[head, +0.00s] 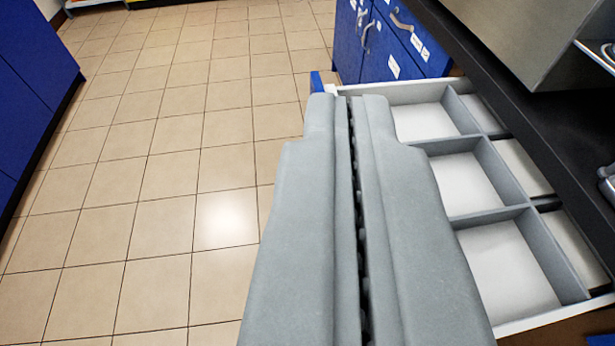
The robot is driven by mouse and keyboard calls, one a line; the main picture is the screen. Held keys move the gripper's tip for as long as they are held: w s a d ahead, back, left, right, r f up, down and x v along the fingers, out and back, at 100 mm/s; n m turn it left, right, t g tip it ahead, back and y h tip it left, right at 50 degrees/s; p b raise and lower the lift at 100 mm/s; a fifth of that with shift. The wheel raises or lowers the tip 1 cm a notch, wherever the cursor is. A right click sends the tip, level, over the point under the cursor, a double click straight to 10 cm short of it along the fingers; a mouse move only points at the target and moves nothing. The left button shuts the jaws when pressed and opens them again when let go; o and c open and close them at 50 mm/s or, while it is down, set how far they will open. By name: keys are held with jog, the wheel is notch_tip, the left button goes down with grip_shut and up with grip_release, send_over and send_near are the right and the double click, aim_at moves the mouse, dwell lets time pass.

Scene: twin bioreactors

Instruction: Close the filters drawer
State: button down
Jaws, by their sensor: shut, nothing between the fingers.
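A drawer (530,216) with a white rim and grey dividers stands pulled out from under the dark counter at the right. Its compartments that show look empty. A small blue piece of its front (318,82) shows at the far left corner; my gripper hides most of the front. My gripper (345,97) is shut and empty. It lies over the drawer's left side in the picture, with its tips near the far front corner. I cannot tell whether it touches the drawer. No label on this drawer is in view.
Blue cabinets (385,45) with handles and white labels stand beyond the drawer. The dark counter (500,85) overhangs the drawer, with a grey appliance (515,35) on it. Another blue cabinet (32,85) stands at the left. The tiled floor (165,190) between is clear.

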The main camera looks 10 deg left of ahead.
jog(key=w+a+f+n+g+h, duration=0.1)
jog(key=w+a+f+g+h, duration=0.3)
jog(key=w+f, duration=0.8)
jog(key=w+a+f+g+h, duration=0.1)
jog(key=w+a+f+g, duration=0.5)
jog(key=w+f, duration=0.55)
jog(key=d+r+x, duration=0.1)
jog(key=d+x, duration=0.1)
jog(key=x, duration=0.9)
jog(key=shift+w+d+f+t, duration=0.25)
jog(key=shift+w+t, duration=0.05)
jog(key=shift+w, duration=0.05)
send_near(462, 125)
jog(key=f, duration=0.1)
jog(key=d+f, duration=0.1)
jog(key=w+f, duration=0.1)
jog(key=f, duration=0.1)
jog(key=shift+d+f, duration=0.15)
